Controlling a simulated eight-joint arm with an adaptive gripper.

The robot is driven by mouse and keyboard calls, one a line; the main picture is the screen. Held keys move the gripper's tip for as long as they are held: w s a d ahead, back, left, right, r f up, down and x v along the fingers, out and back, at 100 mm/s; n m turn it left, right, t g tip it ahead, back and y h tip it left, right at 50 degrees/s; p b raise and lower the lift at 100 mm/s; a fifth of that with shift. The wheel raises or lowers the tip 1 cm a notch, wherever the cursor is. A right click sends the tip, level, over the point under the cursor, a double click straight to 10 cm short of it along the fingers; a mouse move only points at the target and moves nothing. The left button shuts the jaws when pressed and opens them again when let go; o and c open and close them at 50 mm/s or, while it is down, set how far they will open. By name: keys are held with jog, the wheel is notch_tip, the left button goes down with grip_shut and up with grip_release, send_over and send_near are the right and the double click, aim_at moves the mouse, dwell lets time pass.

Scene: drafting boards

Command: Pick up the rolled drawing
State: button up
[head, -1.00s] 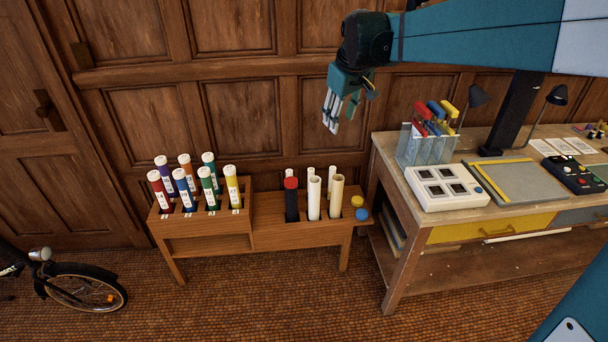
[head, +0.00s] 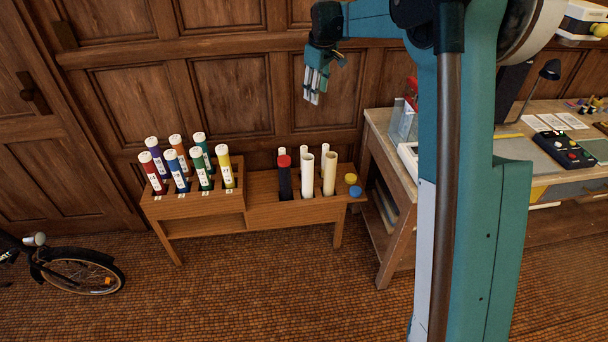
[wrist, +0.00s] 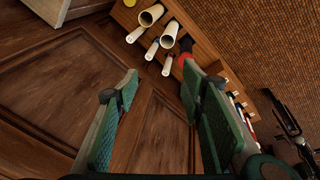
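In the head view, thin white rolls (head: 303,153) stand in the back row of the low wooden rack's right part. I cannot tell for certain which is the rolled drawing. My gripper (head: 312,97) hangs above and behind the rack, near the wall panels, apart from everything. In the wrist view my gripper (wrist: 160,100) has its fingers wide apart with nothing between them; the thin rolls (wrist: 152,50) and cream tubes (wrist: 169,33) show beyond the fingers.
Several coloured, labelled tubes (head: 178,170) fill the rack's (head: 205,205) raised left part. Yellow and blue caps (head: 351,179) lie at its right end. A workbench (head: 378,150) stands to the right, partly hidden by my arm. A bicycle (head: 75,270) is at lower left. The floor in front is clear.

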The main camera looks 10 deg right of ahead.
jog(key=w+f+n, duration=0.1)
jog(key=w+f, duration=0.7)
jog(key=w, duration=0.1)
jog(key=n+g, duration=0.2)
jog(key=n, duration=0.2)
send_near(304, 147)
jog(key=shift+n+g, duration=0.5)
jog(key=f, duration=0.9)
jog(key=shift+w+f+b, duration=0.3)
jog(key=shift+w+b, duration=0.05)
jog(key=shift+w, duration=0.05)
jog(key=shift+f, duration=0.6)
jog(key=shift+f+b, duration=0.3)
jog(key=shift+f, duration=1)
notch_tip(304, 147, down, 5)
jog(key=shift+s+f+b, duration=0.1)
jog(key=shift+b, duration=0.75)
